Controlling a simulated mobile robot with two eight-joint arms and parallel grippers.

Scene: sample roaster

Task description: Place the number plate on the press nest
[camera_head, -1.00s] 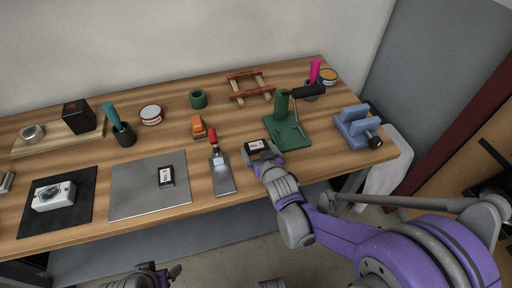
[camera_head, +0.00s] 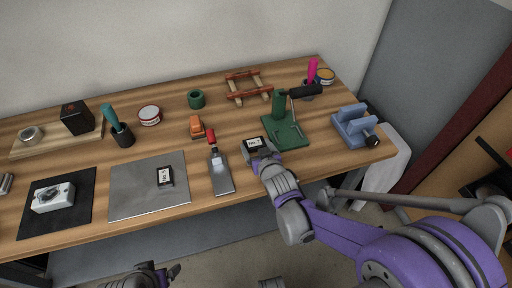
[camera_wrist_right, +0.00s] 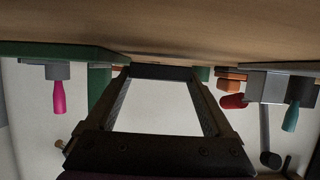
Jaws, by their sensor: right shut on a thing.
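A small black-framed number plate with a white face (camera_head: 254,143) is held in my right gripper (camera_head: 258,150), just left of the green press. In the right wrist view a dark bar, likely the plate's edge (camera_wrist_right: 160,72), spans between the fingertips. The green press (camera_head: 280,103) stands on a green base (camera_head: 291,143) with a black-gripped lever. I cannot make out the nest clearly on this base. A second similar plate (camera_head: 165,176) lies on the grey metal sheet. My left gripper (camera_head: 172,272) is at the bottom edge, away from the bench; its jaws are unclear.
An orange block (camera_head: 196,126), a green ring (camera_head: 196,99) and a red-and-wood frame (camera_head: 248,86) are behind. A blue vise-like fixture (camera_head: 353,127) stands right of the press.

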